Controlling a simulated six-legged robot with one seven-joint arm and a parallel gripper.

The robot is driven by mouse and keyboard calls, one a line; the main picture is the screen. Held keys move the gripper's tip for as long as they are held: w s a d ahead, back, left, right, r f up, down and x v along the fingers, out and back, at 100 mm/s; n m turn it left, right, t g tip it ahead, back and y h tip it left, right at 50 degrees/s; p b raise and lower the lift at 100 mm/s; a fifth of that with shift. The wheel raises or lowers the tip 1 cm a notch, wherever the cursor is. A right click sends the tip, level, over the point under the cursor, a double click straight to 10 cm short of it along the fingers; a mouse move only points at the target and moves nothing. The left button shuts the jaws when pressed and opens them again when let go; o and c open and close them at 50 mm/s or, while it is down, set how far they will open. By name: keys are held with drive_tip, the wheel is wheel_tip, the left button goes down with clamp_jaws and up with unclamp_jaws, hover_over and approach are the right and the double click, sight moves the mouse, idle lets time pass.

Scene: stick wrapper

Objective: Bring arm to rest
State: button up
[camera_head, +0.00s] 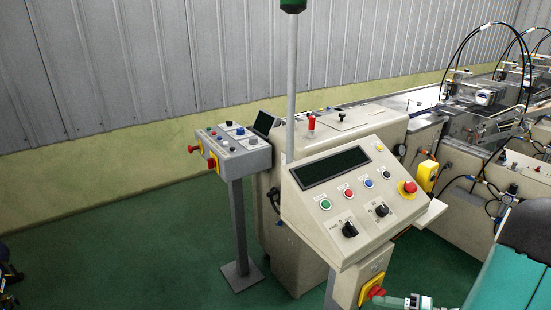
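My gripper does not show clearly in the head view. A teal and black part at the right edge looks like a link of my own arm, close to the camera. A small pale grey part at the bottom edge, right of the red knob, is cut off, and I cannot tell what it is. Nothing held is visible.
A beige machine's sloped control panel (345,195) stands in the middle, with a red emergency button (407,188). A grey control box (232,150) stands on a post to its left. A conveyor line with black hoses (462,60) runs right.

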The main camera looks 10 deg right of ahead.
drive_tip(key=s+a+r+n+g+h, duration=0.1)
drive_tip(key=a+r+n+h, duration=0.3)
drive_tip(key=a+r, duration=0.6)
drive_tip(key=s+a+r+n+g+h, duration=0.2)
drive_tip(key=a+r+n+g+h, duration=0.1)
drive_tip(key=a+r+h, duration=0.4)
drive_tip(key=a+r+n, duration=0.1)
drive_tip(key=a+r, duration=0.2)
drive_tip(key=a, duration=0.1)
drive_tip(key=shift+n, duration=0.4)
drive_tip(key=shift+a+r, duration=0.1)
